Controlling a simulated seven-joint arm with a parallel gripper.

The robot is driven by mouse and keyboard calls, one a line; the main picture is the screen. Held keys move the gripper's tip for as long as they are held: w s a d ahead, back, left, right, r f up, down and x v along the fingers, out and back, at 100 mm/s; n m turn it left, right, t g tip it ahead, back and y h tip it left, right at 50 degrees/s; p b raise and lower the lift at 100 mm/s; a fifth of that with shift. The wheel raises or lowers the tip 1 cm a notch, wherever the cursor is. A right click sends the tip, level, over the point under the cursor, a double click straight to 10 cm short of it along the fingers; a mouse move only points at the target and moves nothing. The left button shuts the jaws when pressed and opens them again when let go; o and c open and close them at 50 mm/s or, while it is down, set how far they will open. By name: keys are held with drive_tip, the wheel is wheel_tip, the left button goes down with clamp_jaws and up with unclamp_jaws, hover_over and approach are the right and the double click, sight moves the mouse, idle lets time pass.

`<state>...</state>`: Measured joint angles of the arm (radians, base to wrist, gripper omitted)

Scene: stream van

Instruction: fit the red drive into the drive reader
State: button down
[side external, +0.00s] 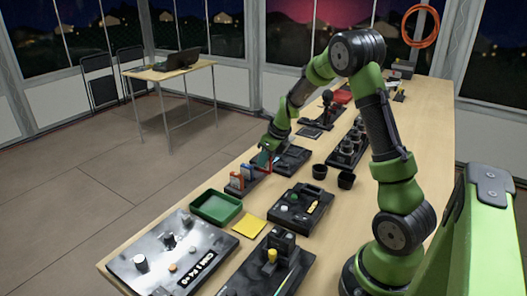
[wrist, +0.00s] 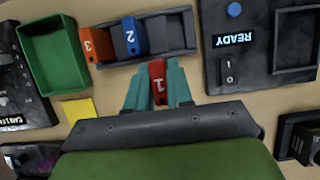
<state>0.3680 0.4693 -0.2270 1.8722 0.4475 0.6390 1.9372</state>
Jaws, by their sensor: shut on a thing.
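The red drive (wrist: 158,88), marked 1, is held between the two teal fingers of my gripper (wrist: 158,72). My gripper also shows in the side external view (side external: 265,159), over the bench beside the drive rack. The dark rack (wrist: 177,36) holds a blue drive (wrist: 129,38) marked 2 and an orange drive (wrist: 97,45) marked 3. Its right part is empty. The drive reader (wrist: 232,70) is the black box at the upper right, with a READY display, a blue button, a switch and an empty recess. The red drive is apart from the reader.
A green tray (side external: 215,207) and a yellow note (side external: 249,226) lie left of the rack. A large panel (side external: 170,250) fills the near left of the bench.

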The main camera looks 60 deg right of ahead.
drive_tip(key=w, duration=0.1)
drive_tip(key=w+d, duration=0.2)
drive_tip(key=w, duration=0.1)
drive_tip(key=shift+f, duration=0.2)
drive_tip(key=shift+w+d+f, duration=0.2)
drive_tip(key=shift+w+f, duration=0.15)
drive_tip(key=shift+f, duration=0.25)
drive_tip(key=shift+w+d+f, duration=0.2)
drive_tip(key=shift+w+f, duration=0.15)
drive_tip(key=shift+f, duration=0.7)
drive_tip(key=shift+f, duration=0.15)
drive_tip(key=c, duration=1)
unclamp_jaws()
